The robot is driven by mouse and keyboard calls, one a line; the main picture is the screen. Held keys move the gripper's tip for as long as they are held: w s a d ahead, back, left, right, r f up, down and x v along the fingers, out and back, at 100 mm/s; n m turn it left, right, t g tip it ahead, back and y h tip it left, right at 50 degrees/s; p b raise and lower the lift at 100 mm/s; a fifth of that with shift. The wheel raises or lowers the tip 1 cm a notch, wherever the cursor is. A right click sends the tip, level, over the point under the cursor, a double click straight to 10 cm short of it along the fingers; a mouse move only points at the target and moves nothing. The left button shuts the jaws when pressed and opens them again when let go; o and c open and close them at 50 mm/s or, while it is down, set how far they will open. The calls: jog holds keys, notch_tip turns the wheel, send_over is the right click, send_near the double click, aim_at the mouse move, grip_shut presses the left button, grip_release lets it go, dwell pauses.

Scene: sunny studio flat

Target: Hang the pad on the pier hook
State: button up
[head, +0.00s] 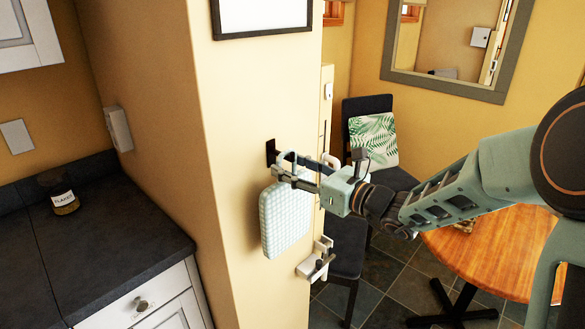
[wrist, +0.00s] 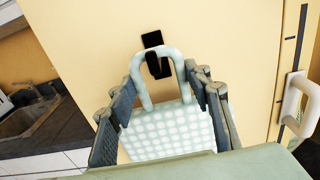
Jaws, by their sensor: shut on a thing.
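The pad (head: 285,222) is pale blue-green with a dotted, quilted face and hangs below my gripper (head: 282,170), close to the pier face. In the wrist view the pad (wrist: 168,132) lies between the two fingers of my gripper (wrist: 163,82), which is shut on it. Its stiff loop (wrist: 178,62) points up towards the wall. The black pier hook (head: 270,151) is on the pier just beyond the fingertips. In the wrist view the loop's top crosses in front of the hook (wrist: 152,40), with dark hook parts above and inside the loop. I cannot tell whether the loop is seated on it.
A white wall fixture (head: 314,262) sticks out low on the pier, right of the pad. A picture frame (head: 262,32) hangs above. A dark counter with a jar (head: 60,197) is left; a round wooden table (head: 495,252) and chairs are right.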

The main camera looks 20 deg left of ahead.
jog(key=o, duration=1.5)
jog(key=shift+c, duration=0.2)
